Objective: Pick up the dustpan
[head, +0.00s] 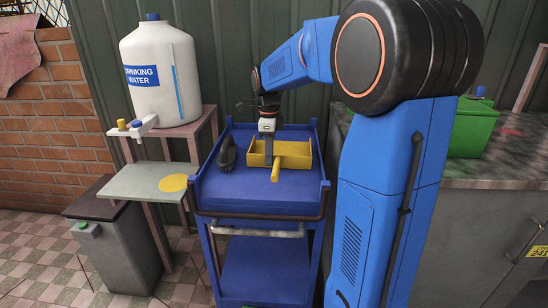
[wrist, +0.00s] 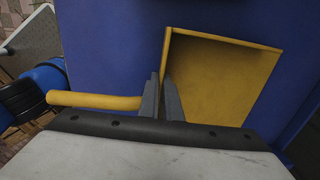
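The yellow dustpan (head: 291,162) lies on the top tray of the blue cart, its stubby handle (head: 277,171) toward the front. In the wrist view, the dustpan's pan (wrist: 225,78) is at the right and its handle at the left. My gripper (head: 268,158) points down at the dustpan. In the wrist view, my gripper's grey fingers (wrist: 162,85) are close together, one on each side of the pan's wall by the handle, and look shut on it. No lift off the tray is visible.
The blue cart (head: 240,196) has raised sides. A dark object (head: 227,153) stands left of the dustpan. A counter with a green box (head: 472,127) is at the right.

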